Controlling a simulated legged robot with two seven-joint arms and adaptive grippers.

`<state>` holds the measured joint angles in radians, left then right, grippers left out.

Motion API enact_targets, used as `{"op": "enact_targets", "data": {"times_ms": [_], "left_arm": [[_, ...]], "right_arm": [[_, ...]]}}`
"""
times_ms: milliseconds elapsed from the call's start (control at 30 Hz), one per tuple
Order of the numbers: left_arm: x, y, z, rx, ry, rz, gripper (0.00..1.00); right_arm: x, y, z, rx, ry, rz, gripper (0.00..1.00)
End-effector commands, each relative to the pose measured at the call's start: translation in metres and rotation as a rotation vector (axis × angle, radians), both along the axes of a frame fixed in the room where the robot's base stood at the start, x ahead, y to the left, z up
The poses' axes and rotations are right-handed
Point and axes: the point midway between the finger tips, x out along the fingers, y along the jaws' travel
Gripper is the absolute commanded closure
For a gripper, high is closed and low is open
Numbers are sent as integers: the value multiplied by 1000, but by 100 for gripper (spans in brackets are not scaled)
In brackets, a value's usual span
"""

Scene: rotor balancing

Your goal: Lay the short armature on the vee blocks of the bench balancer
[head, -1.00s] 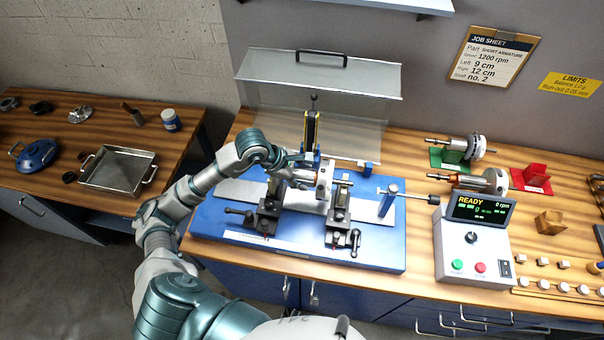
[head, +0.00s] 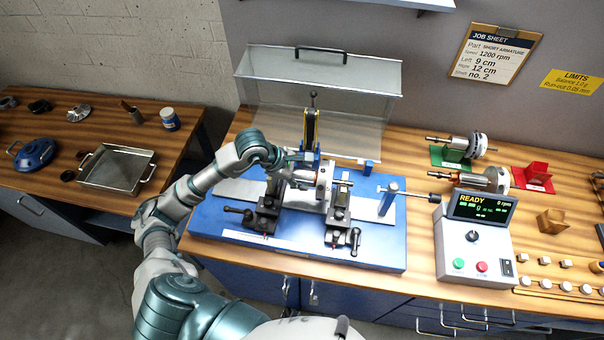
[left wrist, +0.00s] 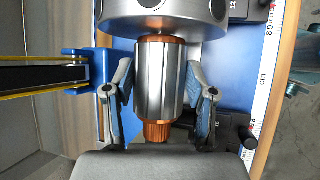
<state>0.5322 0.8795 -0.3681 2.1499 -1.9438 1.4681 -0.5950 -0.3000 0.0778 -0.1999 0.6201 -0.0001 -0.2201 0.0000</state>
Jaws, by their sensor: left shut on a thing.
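The short armature (left wrist: 155,80) has a grey ribbed core, copper ends and a wide silver disc (left wrist: 160,18). My left gripper (left wrist: 160,72) is shut on its core, one finger on each side. In the head view, my left gripper (head: 292,176) holds it over the bench balancer (head: 300,245), with the silver disc (head: 324,181) to the right of the fingers. The left vee block (head: 268,208) and right vee block (head: 339,212) stand below it. I cannot tell whether the shaft touches the vees. My right gripper is out of view.
A clear hinged cover (head: 318,80) stands open behind. To the right are a control box (head: 470,240) reading READY, two other rotors (head: 455,147) (head: 482,180) and a red stand (head: 537,174). A metal tray (head: 118,168) lies on the left bench.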

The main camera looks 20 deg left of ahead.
Motion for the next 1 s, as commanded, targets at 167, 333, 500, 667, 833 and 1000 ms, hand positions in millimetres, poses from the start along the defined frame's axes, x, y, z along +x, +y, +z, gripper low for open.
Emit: {"op": "enact_targets", "data": {"times_ms": [167, 333, 500, 667, 833, 1000], "left_arm": [[1, 0, 0, -2, -7, 0, 100], [1, 0, -2, -3, -6, 0, 100], [1, 0, -3, -2, -5, 0, 15], [1, 0, -4, -2, -2, 0, 15], [0, 1, -6, 1, 4, -1, 19], [0, 1, -5, 0, 2, 0, 19]], "right_arm": [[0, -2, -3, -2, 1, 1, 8], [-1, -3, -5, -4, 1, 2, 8], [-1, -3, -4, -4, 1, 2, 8], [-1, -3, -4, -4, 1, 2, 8], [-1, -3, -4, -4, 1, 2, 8], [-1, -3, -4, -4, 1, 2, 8]]}}
